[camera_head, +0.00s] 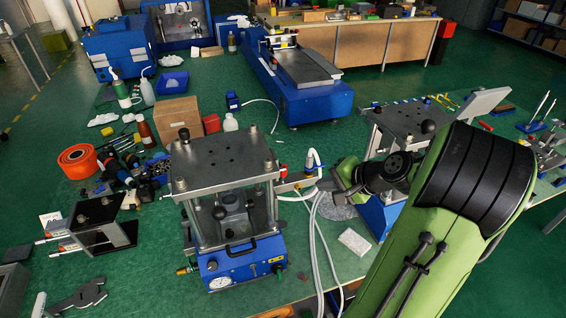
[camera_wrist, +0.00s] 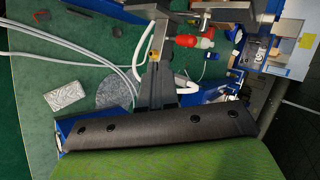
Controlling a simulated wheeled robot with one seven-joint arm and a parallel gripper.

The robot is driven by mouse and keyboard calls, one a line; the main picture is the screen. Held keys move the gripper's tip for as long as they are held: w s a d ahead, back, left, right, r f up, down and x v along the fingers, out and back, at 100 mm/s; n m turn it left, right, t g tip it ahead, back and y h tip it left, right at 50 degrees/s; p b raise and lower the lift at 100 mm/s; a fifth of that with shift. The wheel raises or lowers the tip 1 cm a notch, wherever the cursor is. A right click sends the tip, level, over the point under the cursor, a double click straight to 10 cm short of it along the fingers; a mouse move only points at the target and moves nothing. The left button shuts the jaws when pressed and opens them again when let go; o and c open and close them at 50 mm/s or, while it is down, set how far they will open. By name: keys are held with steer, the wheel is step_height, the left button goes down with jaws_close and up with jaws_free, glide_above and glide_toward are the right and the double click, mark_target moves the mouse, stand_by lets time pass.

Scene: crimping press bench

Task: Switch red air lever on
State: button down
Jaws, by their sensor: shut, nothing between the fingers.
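The red air lever (camera_head: 283,171) is a small red part on the valve fitting at the right side of the blue-based press (camera_head: 240,262). In the wrist view my gripper (camera_wrist: 160,28) points up the picture, just left of the red piece. I cannot tell whether it touches the lever or the fitting.
White air hoses (camera_head: 316,235) hang below the valve and run across the green bench. A second press (camera_head: 405,122) stands behind my arm. A pale block (camera_head: 354,242) lies right of the hoses. Bottles and an orange roll (camera_head: 79,160) stand at the left.

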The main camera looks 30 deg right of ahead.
steer(key=w+a+f+m, duration=0.1)
steer(key=w+f, duration=0.4)
steer(key=w, duration=0.6)
steer(key=shift+f+t, duration=0.2)
steer(key=shift+t, duration=0.2)
steer(key=shift+a, duration=0.1)
